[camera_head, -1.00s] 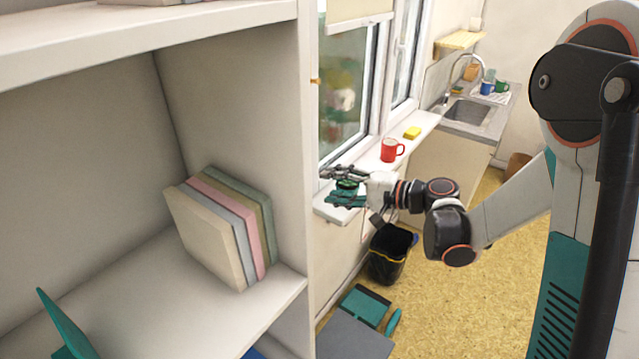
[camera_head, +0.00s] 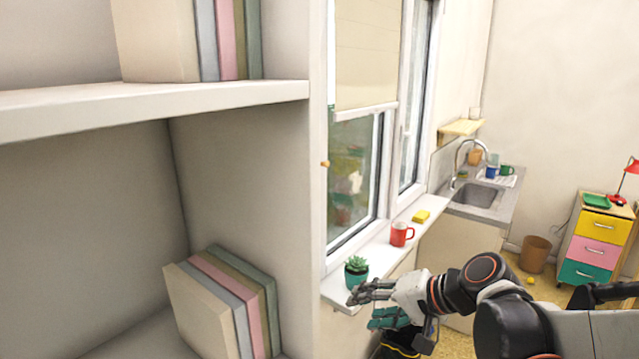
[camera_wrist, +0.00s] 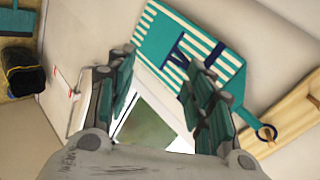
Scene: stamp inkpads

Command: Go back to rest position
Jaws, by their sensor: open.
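My gripper (camera_head: 362,310) is open and empty, in front of the window sill (camera_head: 375,262) and just below the potted plant in the head view. My arm reaches in from the lower right. In the wrist view, the two fingers of my gripper (camera_wrist: 163,85) stand apart with nothing between them. A small succulent in a teal pot (camera_head: 356,274) stands upright on the near end of the sill. I cannot tell from this view whether a finger touches the pot. No inkpad or stamp can be made out.
A shelf unit (camera_head: 245,150) with books (camera_head: 225,300) is close on the left. A red mug (camera_head: 401,234) and yellow sponge (camera_head: 421,216) stand on the sill. A drawer cabinet (camera_head: 594,240) is far right. A striped cloth (camera_wrist: 190,45) shows in the wrist view.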

